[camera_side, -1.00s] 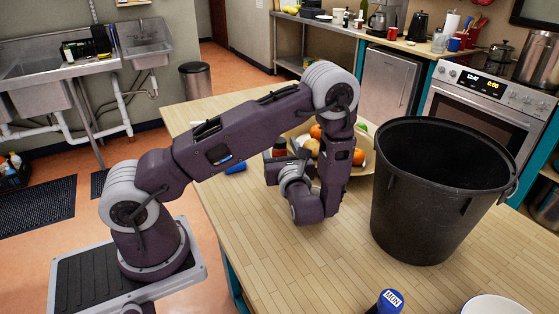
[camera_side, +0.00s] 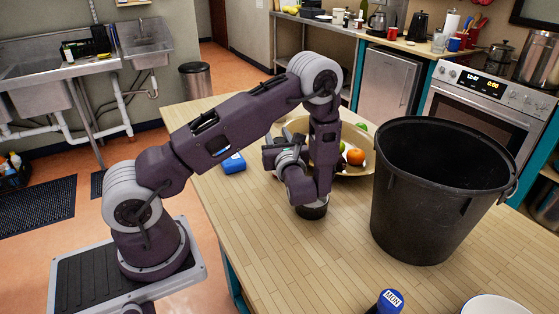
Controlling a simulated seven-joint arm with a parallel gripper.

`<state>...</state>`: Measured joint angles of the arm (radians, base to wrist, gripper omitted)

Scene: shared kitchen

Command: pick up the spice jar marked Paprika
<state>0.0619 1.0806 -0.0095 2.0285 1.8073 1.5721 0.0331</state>
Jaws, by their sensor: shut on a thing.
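My gripper (camera_side: 277,153) is above the wooden table (camera_side: 262,235), at the left of the fruit bowl. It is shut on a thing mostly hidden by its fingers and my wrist. A jar with red-brown contents showed at this place a second ago and no longer stands in plain view, so I take it to be what the gripper holds. I see no Paprika label and cannot read the jar's marking.
The fruit bowl (camera_side: 367,161) stands behind my forearm. A large black bin (camera_side: 425,215) is close on the right. A blue item (camera_side: 234,163) lies to the left. A blue-capped container (camera_side: 390,300) is at the front. The middle front of the table is clear.

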